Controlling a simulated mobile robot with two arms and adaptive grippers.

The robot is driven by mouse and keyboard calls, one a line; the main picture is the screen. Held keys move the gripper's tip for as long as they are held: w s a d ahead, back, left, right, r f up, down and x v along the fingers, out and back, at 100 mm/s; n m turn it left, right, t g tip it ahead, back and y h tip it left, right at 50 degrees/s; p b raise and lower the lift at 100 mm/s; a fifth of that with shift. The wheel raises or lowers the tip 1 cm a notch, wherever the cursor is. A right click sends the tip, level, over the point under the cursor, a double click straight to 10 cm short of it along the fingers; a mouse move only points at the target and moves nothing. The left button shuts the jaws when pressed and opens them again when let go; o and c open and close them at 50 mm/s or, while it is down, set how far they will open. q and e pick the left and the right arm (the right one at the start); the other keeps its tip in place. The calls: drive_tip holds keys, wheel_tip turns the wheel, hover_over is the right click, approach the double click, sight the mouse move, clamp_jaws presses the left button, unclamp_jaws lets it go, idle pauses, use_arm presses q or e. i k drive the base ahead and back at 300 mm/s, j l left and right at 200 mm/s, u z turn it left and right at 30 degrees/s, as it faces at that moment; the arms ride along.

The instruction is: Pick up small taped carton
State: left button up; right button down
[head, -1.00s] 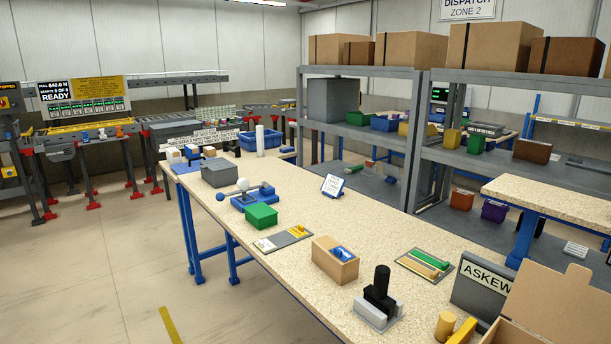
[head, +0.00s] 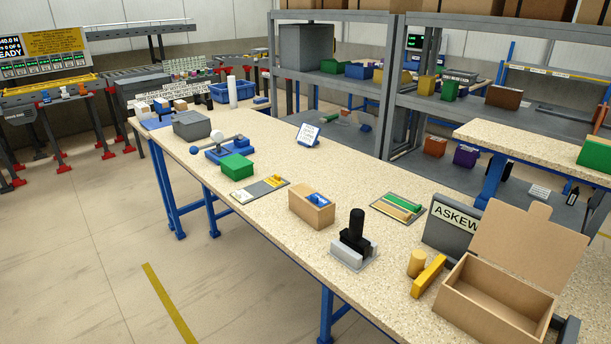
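Several small box-like items, white and tan, stand on a blue mat at the far left end of the long workbench (head: 330,170) in the head view. One is a small tan carton (head: 180,105); another is a pale one (head: 142,108). They are too small for me to tell whether either is taped. A larger open cardboard carton (head: 490,318) with its lid up stands at the near right of the bench, empty inside. Neither of my grippers shows.
On the bench are a grey box (head: 191,125), a green block (head: 237,167), a tan box with a blue item (head: 311,207), a black-handled tool (head: 356,235) and an ASKEW sign (head: 453,222). Shelving (head: 330,88) stands behind. Open floor (head: 90,240) lies to the left.

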sight(318, 218)
drive_tip(key=i+j+z, duration=0.15)
drive_tip(key=z, duration=0.65)
drive_tip(key=i+j+z, duration=0.3)
drive_tip(key=j, duration=0.35)
drive_tip(key=j+z, duration=0.35)
drive_tip(key=j, duration=0.3)
drive_tip(key=j+z, duration=0.3)
drive_tip(key=j, duration=0.45)
drive_tip(key=i, duration=0.05)
